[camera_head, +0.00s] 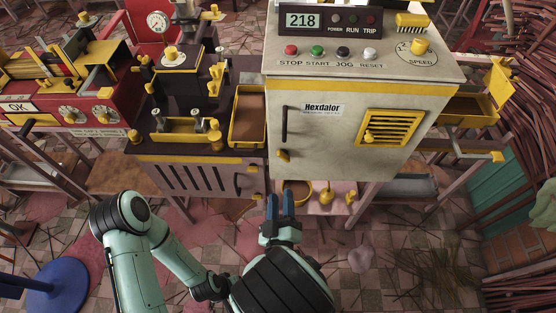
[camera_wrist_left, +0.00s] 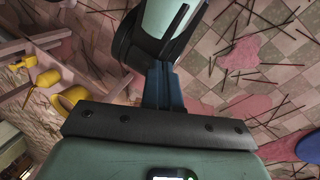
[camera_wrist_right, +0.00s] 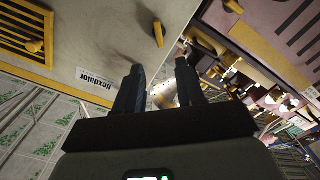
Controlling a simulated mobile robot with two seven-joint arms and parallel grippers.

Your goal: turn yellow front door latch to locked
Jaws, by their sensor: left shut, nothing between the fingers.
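The yellow front door latch (camera_head: 283,155) sits low on the left side of the pale Hexdalor cabinet door (camera_head: 345,145), below a dark vertical handle (camera_head: 284,125). The latch also shows in the right wrist view (camera_wrist_right: 158,35), just beyond the fingertips. My right gripper (camera_head: 280,198) is open and empty, below the latch in the head view and apart from it. In the right wrist view its two fingers (camera_wrist_right: 160,75) stand apart. My left gripper (camera_wrist_left: 162,70) shows in the left wrist view with its fingers together and empty, over the floor.
A yellow vent grille (camera_head: 391,128) is on the door's right side. A dark machine bench (camera_head: 195,175) with yellow trays stands left of the cabinet. A yellow bowl (camera_head: 298,192) is on a low shelf underneath. A blue round stool (camera_head: 57,285) is at lower left; sticks litter the tiled floor.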

